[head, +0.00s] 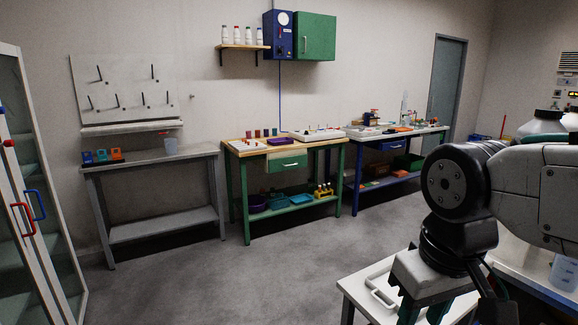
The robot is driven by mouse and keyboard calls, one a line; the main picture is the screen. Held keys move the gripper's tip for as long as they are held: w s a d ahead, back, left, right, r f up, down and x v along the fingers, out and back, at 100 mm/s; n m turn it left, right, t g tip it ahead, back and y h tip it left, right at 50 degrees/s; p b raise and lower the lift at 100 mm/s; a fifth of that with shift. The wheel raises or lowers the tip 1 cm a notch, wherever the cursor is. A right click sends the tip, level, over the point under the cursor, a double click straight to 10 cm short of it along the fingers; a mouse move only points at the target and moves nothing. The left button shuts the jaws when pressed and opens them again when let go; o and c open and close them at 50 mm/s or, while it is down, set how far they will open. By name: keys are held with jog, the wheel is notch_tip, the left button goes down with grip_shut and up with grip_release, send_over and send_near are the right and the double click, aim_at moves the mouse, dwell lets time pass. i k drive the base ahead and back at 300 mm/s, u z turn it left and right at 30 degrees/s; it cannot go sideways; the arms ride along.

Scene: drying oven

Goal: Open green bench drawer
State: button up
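The green bench (246,190) stands against the back wall in the middle of the head view, with a wooden top and green legs. Its green drawer (275,167) hangs just under the top and has a pale bar handle (290,164). The drawer looks closed, though at this distance a small gap cannot be ruled out. My gripper (424,313) is at the lower right, far from the drawer and pointing down. Its fingers are dark and cut off by the bottom edge, so their opening and anything between them are hidden.
A grey bench (150,158) stands left of the green one, and a blue bench (356,185) stands right. A glass-door cabinet (45,240) is at the far left. A white table (349,288) lies below my arm. Grey floor (260,275) before the green bench is clear.

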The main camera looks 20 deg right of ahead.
aim_at(291, 163)
jog(key=u, duration=0.15)
jog(key=i, duration=5.2)
jog(key=u, duration=2.65)
jog(key=k, duration=0.7)
jog(key=z, duration=2.85)
